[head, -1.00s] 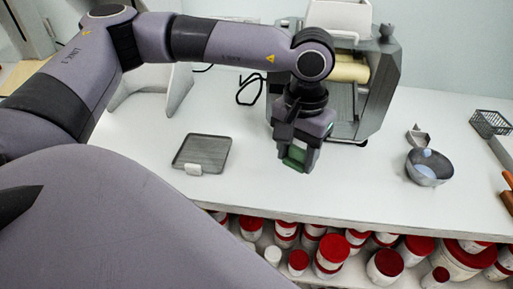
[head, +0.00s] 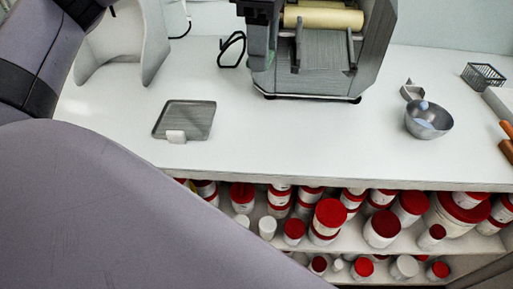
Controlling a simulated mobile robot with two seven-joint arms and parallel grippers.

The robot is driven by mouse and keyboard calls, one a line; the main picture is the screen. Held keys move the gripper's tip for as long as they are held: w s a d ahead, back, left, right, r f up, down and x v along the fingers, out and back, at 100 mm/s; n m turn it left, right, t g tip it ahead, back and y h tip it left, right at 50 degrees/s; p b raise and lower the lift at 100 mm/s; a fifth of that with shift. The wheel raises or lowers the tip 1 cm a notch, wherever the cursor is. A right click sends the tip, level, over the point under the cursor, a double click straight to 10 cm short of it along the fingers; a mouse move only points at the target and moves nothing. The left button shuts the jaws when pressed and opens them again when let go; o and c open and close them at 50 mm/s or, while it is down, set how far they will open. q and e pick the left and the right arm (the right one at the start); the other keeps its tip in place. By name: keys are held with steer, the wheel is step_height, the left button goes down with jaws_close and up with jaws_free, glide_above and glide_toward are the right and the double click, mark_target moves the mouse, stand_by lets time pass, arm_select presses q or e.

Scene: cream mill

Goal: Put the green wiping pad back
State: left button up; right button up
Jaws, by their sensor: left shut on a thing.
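The pad is held above the worktop. A grey square tray (head: 185,118) with a small white block at its front edge lies empty on the worktop, to the left of and nearer than the gripper. My right gripper is not in view.
The roller mill (head: 375,72) with cream rollers stands at the back. A metal bowl (head: 428,121), a small scoop (head: 411,91) and a wire basket (head: 484,75) are on the right. The white worktop (head: 300,140) is clear in the middle. Red-lidded jars (head: 383,226) fill shelves below.

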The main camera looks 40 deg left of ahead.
mark_target(258, 145)
arm_select(q)
steer(key=shift+s+a+r+n, duration=0.1)
steer(key=shift+a+r+n, duration=0.25)
steer(key=shift+n, duration=0.85)
step_height(258, 145, down, 20)
steer(key=shift+r, duration=0.1)
steer(key=shift+f, duration=0.2)
steer(key=o, duration=0.9)
steer(key=shift+r, duration=0.1)
